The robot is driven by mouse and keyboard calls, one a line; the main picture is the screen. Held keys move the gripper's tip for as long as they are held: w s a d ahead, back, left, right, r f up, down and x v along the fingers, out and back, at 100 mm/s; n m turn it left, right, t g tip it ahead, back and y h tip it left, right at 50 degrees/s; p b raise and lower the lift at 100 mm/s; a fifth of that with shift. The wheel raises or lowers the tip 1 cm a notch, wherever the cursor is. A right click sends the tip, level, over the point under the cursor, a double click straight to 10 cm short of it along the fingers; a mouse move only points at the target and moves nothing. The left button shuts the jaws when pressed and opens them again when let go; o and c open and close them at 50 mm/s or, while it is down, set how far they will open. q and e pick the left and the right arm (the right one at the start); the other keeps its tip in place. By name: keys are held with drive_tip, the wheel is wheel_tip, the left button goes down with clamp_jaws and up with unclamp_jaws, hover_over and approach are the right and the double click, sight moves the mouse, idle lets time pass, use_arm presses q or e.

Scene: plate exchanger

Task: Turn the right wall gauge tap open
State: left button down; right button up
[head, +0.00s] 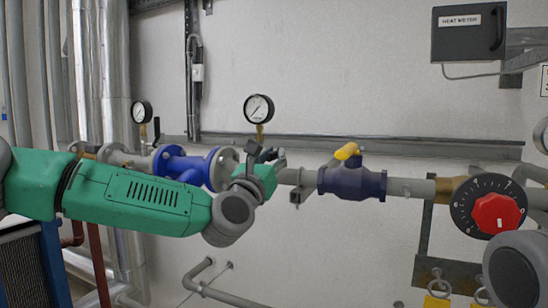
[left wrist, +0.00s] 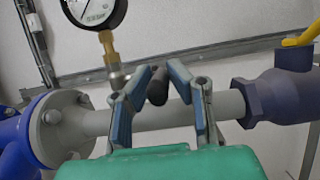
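The right wall gauge (head: 258,109) has a white round dial and a brass stem over the grey pipe; its dial's lower part shows in the left wrist view (left wrist: 92,10). Its tap has a dark stubby handle (left wrist: 157,86) below and right of the brass stem (left wrist: 108,46). My left gripper (head: 267,153) is at the tap, in front of the pipe. In the left wrist view its fingertips (left wrist: 159,70) curl inward on both sides of the handle and appear to touch it. In the head view the fingers largely hide the tap. My right gripper is not in view.
A second gauge (head: 141,112) stands further left. A blue flanged fitting (head: 180,165) and a dark blue valve with yellow lever (head: 348,152) flank my left gripper on the pipe. A red knob (head: 496,213) on a black dial is at right. The wall above is mostly clear.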

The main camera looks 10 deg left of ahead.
sight(275, 151)
use_arm(q)
wheel_tip(275, 151, up, 3)
drive_tip(key=g+p, duration=0.2)
drive_tip(key=p, duration=0.1)
drive_tip(key=g+y+p, duration=0.1)
drive_tip(key=g+p, duration=0.1)
drive_tip(key=p, duration=0.2)
drive_tip(key=shift+w+d+f, duration=0.15)
drive_tip(key=shift+w+r+g+y+p, duration=0.2)
drive_tip(key=shift+g+y+p, duration=0.2)
drive_tip(key=shift+g+p, duration=0.3)
drive_tip(key=shift+w+r+g+p, duration=0.2)
drive_tip(key=shift+g+p, duration=0.15)
drive_tip(key=shift+g, duration=0.25)
